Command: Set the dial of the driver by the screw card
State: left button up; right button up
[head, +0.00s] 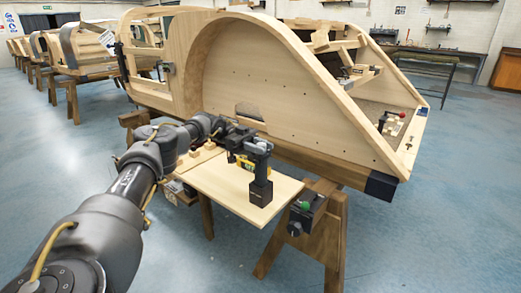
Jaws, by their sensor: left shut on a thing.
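The driver (258,172), yellow and black with a dark block-like battery at its foot, stands upright on or just above a pale wooden board (225,190). Its dial cannot be made out at this size. My left gripper (243,140) is at the upper part of the driver, shut on it; the dark fingers are hard to tell from the tool. I cannot make out the screw card for certain. My right gripper is not in view.
The large curved wooden bodyframe (270,75) stands close behind the driver. The board's front is clear. More bodyframes stand at the back left.

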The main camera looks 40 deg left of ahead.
pick_arm(q)
jog(key=shift+m+g, duration=0.6)
jog(key=shift+g, duration=0.3)
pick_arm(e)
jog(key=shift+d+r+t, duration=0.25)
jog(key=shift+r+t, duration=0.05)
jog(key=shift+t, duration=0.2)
